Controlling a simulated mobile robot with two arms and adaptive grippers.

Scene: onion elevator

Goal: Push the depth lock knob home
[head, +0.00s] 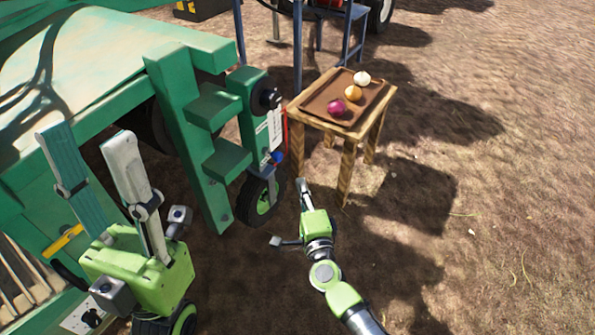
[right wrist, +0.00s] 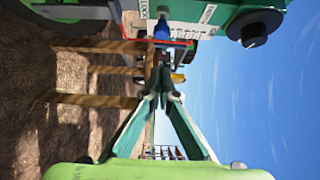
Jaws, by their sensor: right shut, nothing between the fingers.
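A small blue knob (head: 277,157) sits low on the green machine's upright panel, beside a red part. It also shows in the right wrist view (right wrist: 162,30), next to a white label with LOCK lettering. A larger black knob (head: 268,97) is higher on the same panel and shows in the right wrist view (right wrist: 254,35). My right gripper (head: 302,183) is shut and empty, just below and right of the blue knob in the head view, apart from it. Its fingertips meet in the right wrist view (right wrist: 168,97). My left gripper (head: 88,142) is open and empty, at the left.
The green machine (head: 180,130) fills the left, with a small wheel (head: 262,200) under the panel. A wooden table (head: 345,122) close behind my right gripper bears a brown tray (head: 322,106) with several onions (head: 353,93). Bare ground (head: 500,200) lies open on the right.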

